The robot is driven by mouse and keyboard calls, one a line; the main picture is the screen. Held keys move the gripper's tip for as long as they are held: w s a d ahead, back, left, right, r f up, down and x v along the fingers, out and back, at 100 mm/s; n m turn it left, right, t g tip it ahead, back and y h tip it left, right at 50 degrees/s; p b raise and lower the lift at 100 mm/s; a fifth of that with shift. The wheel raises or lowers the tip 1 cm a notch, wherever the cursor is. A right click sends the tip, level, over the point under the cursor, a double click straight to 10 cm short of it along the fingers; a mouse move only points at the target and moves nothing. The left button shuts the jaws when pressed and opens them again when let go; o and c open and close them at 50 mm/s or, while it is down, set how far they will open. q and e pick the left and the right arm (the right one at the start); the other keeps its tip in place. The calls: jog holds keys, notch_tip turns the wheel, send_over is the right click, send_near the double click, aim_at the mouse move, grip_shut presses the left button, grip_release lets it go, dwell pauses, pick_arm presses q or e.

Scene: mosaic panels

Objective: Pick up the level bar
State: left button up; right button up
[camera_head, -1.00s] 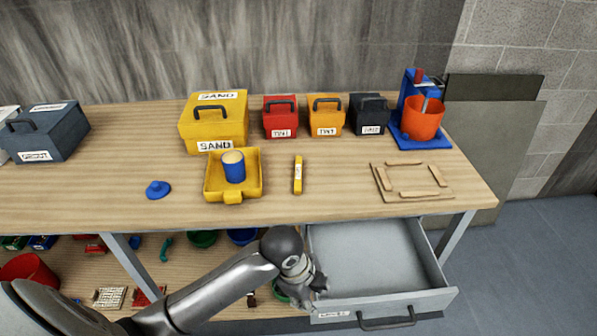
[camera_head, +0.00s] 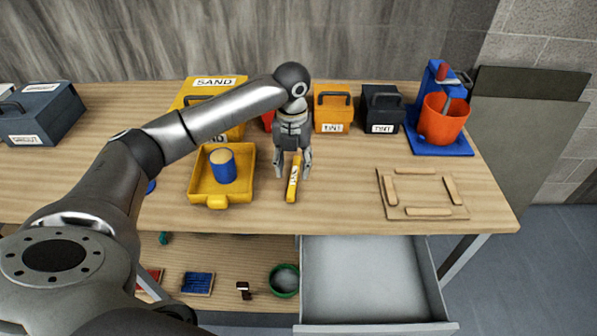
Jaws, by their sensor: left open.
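The level bar (camera_head: 292,188) is a short yellow bar with pale markings, lying on the wooden workbench between the yellow tray and the wooden frame. My left gripper (camera_head: 292,173) points down over the bar's far end, its fingers apart on either side of it. I cannot tell whether the fingers touch the bar. My right gripper is not in view.
A yellow tray (camera_head: 208,198) holding a blue cup (camera_head: 222,167) stands left of the bar. Orange (camera_head: 331,110) and black (camera_head: 382,108) boxes stand behind. A wooden frame (camera_head: 427,211) lies right. An open drawer (camera_head: 365,280) juts out below the bench edge.

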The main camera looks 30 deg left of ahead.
aim_at(292, 189)
pick_arm(q)
jog(key=f, duration=0.2)
jog(key=shift+s+f, duration=0.35)
jog(key=shift+f, duration=0.05)
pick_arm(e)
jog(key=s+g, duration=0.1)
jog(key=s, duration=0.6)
pick_arm(q)
jog(key=f+p, duration=0.1)
jog(key=f, duration=0.1)
jog(key=f+p, duration=0.1)
jog(key=f, duration=0.1)
jog(key=shift+w+a+f, duration=0.15)
jog(key=shift+w+a, duration=0.05)
jog(key=shift+f, duration=0.55)
jog(key=shift+c, duration=2.2)
jog(key=c, duration=0.5)
grip_shut()
jog(key=shift+r, duration=0.15)
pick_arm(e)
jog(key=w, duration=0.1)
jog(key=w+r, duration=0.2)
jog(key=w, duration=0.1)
